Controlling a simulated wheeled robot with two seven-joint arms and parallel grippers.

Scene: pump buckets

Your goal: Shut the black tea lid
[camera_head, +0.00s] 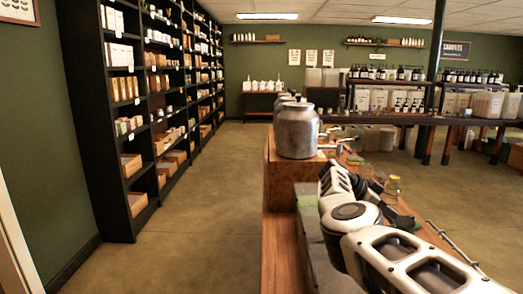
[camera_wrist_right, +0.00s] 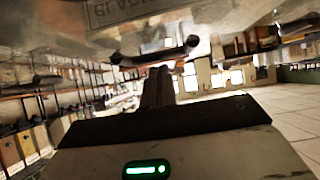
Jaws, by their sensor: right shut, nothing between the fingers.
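A label reading "BLAC…" (camera_wrist_right: 115,10) shows at the top edge of the right wrist view, on a large pale surface close to the camera. A dark curved bar (camera_wrist_right: 158,56) lies just below it. My right gripper (camera_wrist_right: 158,76) is shut and empty, its fingers together just below the bar in the picture; I cannot tell whether they touch it. In the head view my right arm reaches in from the lower right toward a metal canister (camera_head: 297,132) on the wooden counter. I cannot make out there which lid is black tea's or how it stands. My left gripper is not in view.
Dark shelves (camera_head: 120,190) stand along the left wall. The floor (camera_head: 200,230) between is clear. Tables with bottles stand at the back.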

